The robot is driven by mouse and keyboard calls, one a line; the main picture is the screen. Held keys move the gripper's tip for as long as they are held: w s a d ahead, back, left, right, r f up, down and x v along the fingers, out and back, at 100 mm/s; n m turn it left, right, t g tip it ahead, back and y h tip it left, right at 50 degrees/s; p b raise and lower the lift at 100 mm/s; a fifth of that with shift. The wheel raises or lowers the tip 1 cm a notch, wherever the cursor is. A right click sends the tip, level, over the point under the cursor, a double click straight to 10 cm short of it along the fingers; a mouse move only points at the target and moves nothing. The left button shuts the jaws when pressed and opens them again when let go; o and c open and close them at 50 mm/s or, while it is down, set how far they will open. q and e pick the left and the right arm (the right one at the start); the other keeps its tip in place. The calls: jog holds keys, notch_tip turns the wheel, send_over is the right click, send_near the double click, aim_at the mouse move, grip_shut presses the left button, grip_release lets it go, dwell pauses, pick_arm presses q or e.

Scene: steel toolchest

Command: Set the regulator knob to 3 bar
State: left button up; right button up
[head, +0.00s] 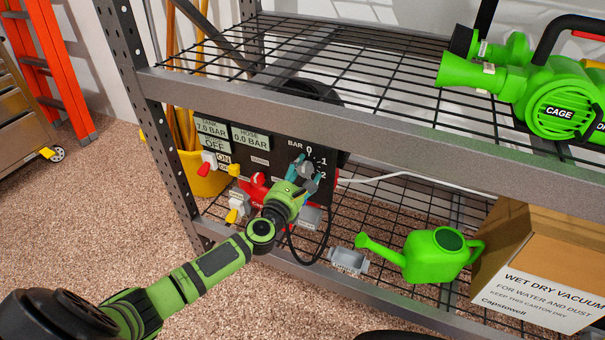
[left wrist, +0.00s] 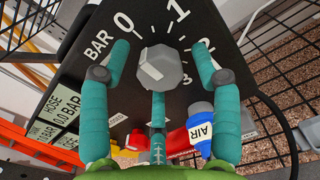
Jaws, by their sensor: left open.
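My left gripper (head: 303,172) is at the panel in the head view and mostly hides the knob there. In the left wrist view its teal fingers (left wrist: 160,62) are spread around the knob, one on each side and one below. It is open; contact cannot be told. The hose display (head: 250,136) reads 0.0 bar and the tank display (head: 210,127) 7.0 bar. My right gripper is not in view.
The panel stands on a wire shelf under a steel beam (head: 360,118). Red and yellow valve handles (head: 240,205) are left of my gripper. A blue and white AIR fitting (left wrist: 201,128) is below the knob. A green watering can (head: 432,255) and carton (head: 540,265) stand right.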

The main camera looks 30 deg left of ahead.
pick_arm(q)
jog(key=shift+c, duration=0.4)
jog(key=c, duration=1.1)
jog(key=shift+o, duration=0.2)
